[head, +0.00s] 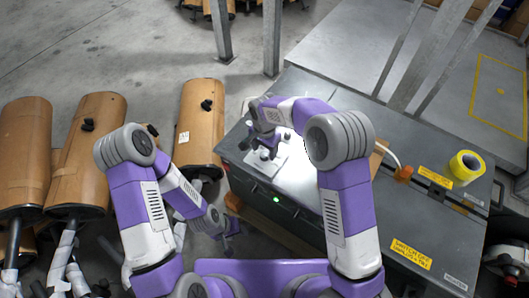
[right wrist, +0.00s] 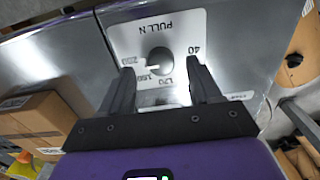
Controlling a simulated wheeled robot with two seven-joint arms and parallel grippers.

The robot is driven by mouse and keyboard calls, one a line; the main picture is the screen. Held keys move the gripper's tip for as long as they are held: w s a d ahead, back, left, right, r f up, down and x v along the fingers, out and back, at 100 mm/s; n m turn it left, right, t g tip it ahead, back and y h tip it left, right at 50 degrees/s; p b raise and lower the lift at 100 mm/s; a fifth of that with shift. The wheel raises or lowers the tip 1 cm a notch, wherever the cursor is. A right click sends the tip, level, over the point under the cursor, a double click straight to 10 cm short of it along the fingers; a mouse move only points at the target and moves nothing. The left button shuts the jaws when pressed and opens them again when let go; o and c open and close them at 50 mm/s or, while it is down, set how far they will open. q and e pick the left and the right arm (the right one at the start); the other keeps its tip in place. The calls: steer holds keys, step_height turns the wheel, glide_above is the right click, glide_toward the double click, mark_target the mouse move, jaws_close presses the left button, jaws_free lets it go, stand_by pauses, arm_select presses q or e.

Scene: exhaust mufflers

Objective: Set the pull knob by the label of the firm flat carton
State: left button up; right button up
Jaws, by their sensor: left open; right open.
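The pull knob (right wrist: 160,61) is a dark round dial on a pale plate marked "PULL N", with numbers around it including 40 and 200. Its white mark appears toward the left side in the right wrist view; the exact setting is hard to read. My right gripper (right wrist: 160,68) is open, with a finger on either side of the knob and gaps visible. In the head view the right gripper (head: 262,146) is over the plate (head: 292,160). My left gripper (head: 230,230) is open and empty, low beside the bench. A cardboard carton (right wrist: 38,122) lies left in the wrist view; its label is not readable.
The grey bench (head: 400,205) carries a yellow tape roll (head: 467,166) and an orange-ended part (head: 403,173). Metal posts (head: 272,40) rise behind the bench.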

mark_target(265, 156)
steer(key=shift+f+b, duration=0.3)
steer(key=shift+f, duration=1.15)
steer(key=shift+w, duration=0.1)
steer(key=c, duration=1)
steer(key=shift+c, duration=0.2)
